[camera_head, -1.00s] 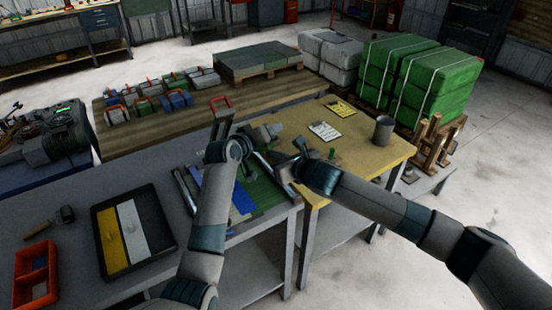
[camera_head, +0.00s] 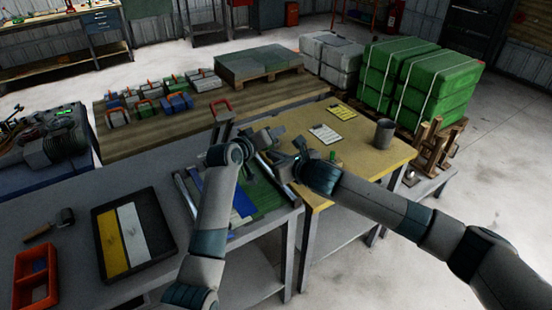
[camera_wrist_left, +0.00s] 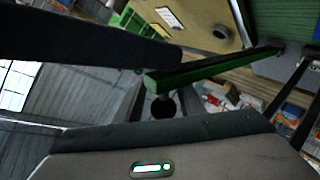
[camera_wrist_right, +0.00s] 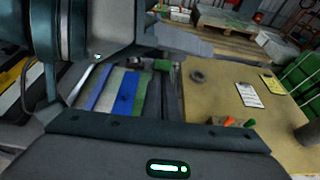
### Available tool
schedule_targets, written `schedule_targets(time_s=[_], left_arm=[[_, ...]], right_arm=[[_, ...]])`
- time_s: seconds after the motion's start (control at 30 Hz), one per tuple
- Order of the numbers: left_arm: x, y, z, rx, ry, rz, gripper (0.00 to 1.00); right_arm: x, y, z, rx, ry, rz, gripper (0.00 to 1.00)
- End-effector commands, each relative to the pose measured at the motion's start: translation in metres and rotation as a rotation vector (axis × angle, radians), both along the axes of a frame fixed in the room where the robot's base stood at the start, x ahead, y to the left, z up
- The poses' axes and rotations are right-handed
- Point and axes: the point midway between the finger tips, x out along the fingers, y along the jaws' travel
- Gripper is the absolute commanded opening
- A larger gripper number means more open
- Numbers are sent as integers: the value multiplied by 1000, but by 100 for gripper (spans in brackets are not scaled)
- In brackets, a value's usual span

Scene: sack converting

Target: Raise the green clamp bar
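A green bar (camera_wrist_left: 205,69) with a dark end crosses the middle of the left wrist view, in front of my left gripper. I take it for the clamp bar; its hold on the frame is hidden. In the head view my left gripper (camera_head: 262,140) is at the back edge of the strip-covered fixture (camera_head: 262,196). The right wrist view shows blue, white and green strips (camera_wrist_right: 124,92) and a small green block (camera_wrist_right: 162,65). The finger gaps are unclear.
The yellow table (camera_head: 370,150) holds a grey cup (camera_head: 384,132), clipboards (camera_head: 325,133) and small coloured knobs (camera_wrist_right: 228,121). A black tray (camera_head: 160,225) and a red bin (camera_head: 36,278) lie on the grey bench to the left. Several handled blocks (camera_head: 180,102) stand behind.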

Motion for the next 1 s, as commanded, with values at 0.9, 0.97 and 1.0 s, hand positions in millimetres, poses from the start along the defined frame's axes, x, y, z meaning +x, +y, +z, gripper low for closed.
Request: schedule_targets(time_s=[0.9, 0.97, 1.0], left_arm=[[-98, 43, 33, -1, 6, -4, 43], [-99, 45, 35, -1, 4, -4, 43], [-100, 45, 35, -1, 3, -3, 43]], right_arm=[[3, -1, 6, 4, -8, -2, 0], [3, -1, 5, 3, -8, -2, 0], [3, -1, 5, 3, -6, -3, 0]])
